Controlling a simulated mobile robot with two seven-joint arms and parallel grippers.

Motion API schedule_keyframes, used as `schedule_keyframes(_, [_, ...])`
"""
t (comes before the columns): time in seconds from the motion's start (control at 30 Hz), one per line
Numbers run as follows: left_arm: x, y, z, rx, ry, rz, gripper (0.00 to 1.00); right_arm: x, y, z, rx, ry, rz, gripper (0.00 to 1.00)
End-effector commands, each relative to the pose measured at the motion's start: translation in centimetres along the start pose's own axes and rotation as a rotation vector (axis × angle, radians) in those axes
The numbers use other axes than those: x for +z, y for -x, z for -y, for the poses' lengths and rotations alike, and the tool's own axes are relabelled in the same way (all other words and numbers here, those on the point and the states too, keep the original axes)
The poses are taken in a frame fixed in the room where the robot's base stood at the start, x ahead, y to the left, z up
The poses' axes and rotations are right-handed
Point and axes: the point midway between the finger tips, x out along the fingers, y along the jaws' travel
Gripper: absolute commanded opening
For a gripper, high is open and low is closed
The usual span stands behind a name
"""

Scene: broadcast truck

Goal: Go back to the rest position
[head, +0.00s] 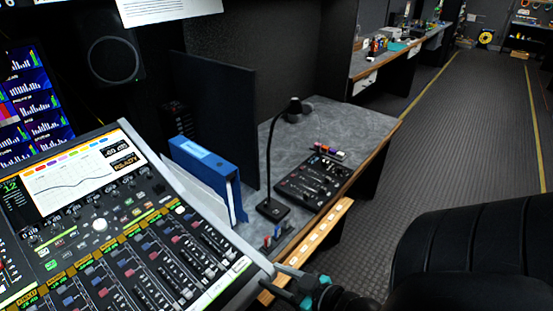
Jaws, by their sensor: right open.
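My right gripper (285,281) shows at the bottom of the head view, just past the right front corner of the mixing console (205,293). Its fingers point left, toward the console corner and the wooden edge strip. It is open, and I see nothing held in it. I cannot tell whether it touches the console or the strip. My left gripper is not in view.
A grey desk (340,121) holds a black lamp (272,208), a small mixer (312,181) and a blue binder (203,167). A wooden strip (318,232) runs along its front. The aisle floor (460,130) is clear toward the back.

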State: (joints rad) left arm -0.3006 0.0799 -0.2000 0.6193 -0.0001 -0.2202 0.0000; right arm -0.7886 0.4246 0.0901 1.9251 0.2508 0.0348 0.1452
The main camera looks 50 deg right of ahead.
Motion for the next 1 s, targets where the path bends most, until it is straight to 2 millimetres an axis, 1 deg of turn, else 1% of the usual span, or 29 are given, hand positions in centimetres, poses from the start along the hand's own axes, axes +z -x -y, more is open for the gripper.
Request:
schedule_keyframes(0.4, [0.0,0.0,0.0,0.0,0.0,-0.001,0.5,0.1,-0.1,0.0,0.001,-0.001,0.002,0.5])
schedule_keyframes(0.47, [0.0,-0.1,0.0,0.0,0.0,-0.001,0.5,0.7,-0.2,-0.1,0.005,-0.001,0.012,0.5])
schedule_keyframes(0.53, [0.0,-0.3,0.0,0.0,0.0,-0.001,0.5,2.4,-0.5,-0.3,0.017,-0.002,0.043,0.5])
schedule_keyframes(0.57, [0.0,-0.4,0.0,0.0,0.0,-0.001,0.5,3.4,-0.6,-0.4,0.023,-0.003,0.062,0.5])
schedule_keyframes(0.67, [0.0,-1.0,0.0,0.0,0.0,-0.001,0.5,8.4,-1.2,-0.8,0.052,-0.003,0.154,0.5])
schedule_keyframes(0.7, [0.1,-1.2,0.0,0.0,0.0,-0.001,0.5,10.8,-1.4,-0.7,0.062,-0.003,0.201,0.5])
schedule_keyframes(0.77, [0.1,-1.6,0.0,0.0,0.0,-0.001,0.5,14.4,-1.5,-0.6,0.075,-0.002,0.273,0.5])
schedule_keyframes(0.8, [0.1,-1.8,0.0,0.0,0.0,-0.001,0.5,16.8,-1.6,-0.3,0.08,-0.001,0.322,0.5])
schedule_keyframes(0.87, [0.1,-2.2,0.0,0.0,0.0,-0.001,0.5,20.2,-1.4,0.2,0.085,0.001,0.394,0.5])
schedule_keyframes(0.9, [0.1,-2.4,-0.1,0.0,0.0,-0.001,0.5,22.5,-1.2,0.7,0.085,0.004,0.444,0.5])
schedule_keyframes(0.97, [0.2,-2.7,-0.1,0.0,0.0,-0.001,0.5,25.7,-0.9,1.5,0.083,0.008,0.516,0.5])
schedule_keyframes(1.0, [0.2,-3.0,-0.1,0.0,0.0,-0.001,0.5,27.8,-0.5,2.1,0.078,0.013,0.565,0.5])
